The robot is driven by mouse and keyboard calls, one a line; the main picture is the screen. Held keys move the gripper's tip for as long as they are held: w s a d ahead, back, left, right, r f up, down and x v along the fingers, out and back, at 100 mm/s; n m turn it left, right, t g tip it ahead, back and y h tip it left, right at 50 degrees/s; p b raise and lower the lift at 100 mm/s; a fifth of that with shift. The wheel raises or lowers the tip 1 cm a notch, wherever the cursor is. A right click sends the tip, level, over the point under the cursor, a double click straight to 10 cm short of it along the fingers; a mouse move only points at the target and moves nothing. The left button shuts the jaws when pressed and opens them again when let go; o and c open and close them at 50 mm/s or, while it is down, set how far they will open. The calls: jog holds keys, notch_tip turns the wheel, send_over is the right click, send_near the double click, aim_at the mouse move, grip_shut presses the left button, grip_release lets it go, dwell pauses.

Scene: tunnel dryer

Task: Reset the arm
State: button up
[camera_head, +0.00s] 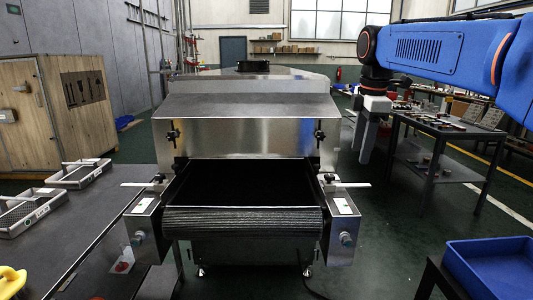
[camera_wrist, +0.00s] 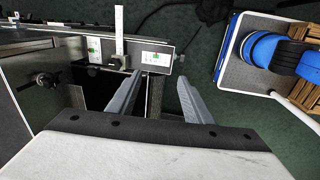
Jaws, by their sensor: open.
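My gripper (camera_head: 368,135) hangs at the end of my blue arm, to the right of the steel tunnel dryer (camera_head: 245,120) in the head view. Its fingers point down. In the wrist view my gripper (camera_wrist: 161,77) has its two grey fingers spread apart, with nothing between them. The dryer's side panel with a green button (camera_wrist: 155,58) lies beyond the fingers. The dryer's dark conveyor belt (camera_head: 243,220) looks empty at its front end.
Two wire baskets (camera_head: 35,213) sit on the dark table (camera_head: 75,235) at left, with a yellow object (camera_head: 12,280) near its front edge. A blue bin (camera_head: 490,268) is at front right. A dark table (camera_head: 440,127) with small parts stands behind my arm.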

jog(key=s+d+f+m+t, duration=0.1)
jog(key=s+f+m, duration=0.7)
jog(key=s+f, duration=0.4)
jog(key=s+d+f+m+t, duration=0.2)
jog(key=s+f+m, duration=0.7)
jog(key=s+f, duration=0.4)
jog(key=s, duration=0.3)
jog(key=shift+s+d+f+m, duration=0.2)
jog(key=shift+s+d+m, duration=0.1)
jog(key=shift+s, duration=0.1)
